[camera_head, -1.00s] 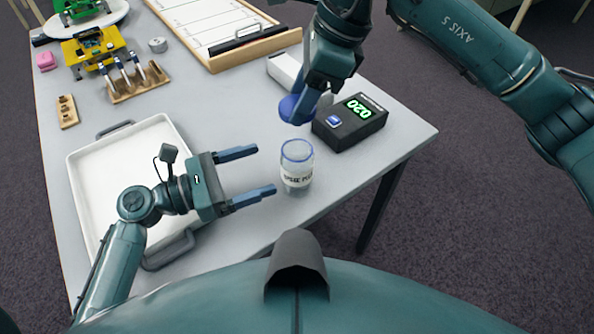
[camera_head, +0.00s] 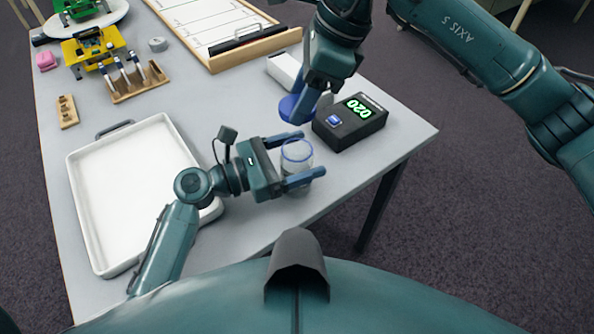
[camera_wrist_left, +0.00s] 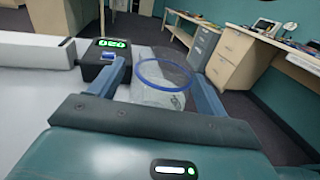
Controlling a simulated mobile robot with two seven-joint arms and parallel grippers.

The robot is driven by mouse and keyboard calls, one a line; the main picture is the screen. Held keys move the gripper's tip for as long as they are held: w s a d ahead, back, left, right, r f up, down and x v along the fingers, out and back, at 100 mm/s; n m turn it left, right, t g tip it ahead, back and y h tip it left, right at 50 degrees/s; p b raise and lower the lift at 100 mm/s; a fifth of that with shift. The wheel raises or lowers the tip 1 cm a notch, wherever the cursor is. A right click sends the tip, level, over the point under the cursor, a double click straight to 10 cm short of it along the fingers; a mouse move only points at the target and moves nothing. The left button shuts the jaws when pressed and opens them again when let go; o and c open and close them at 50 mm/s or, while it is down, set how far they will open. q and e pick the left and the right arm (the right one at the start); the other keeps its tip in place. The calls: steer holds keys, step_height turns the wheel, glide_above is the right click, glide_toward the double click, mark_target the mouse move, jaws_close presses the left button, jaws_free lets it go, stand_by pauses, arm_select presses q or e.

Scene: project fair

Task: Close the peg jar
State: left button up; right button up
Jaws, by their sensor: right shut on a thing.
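The peg jar (camera_head: 297,157) is a clear jar with a blue rim and a white label, standing upright and uncovered near the table's right front part. My left gripper (camera_head: 302,158) is open with one finger on each side of the jar. In the left wrist view the jar (camera_wrist_left: 163,84) sits between the two fingers; I cannot tell whether they touch it. My right gripper (camera_head: 312,104) is shut on a round blue lid (camera_head: 291,107), held behind the jar and apart from it. Part of the lid is hidden by the fingers.
A black box with a green display (camera_head: 350,122) stands right behind the jar, with a white block (camera_head: 284,70) farther back. A white tray (camera_head: 78,205) lies left. A wooden rack (camera_head: 138,83) holds markers farther back. The table's right edge is near.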

arm_select(q)
steer(key=c, duration=1.3)
steer(key=shift+c, duration=0.2)
arm_select(e)
steer(key=shift+f, duration=2.45)
steer(key=shift+f, duration=0.15)
steer(key=shift+f, duration=0.75)
steer(key=shift+f, duration=0.6)
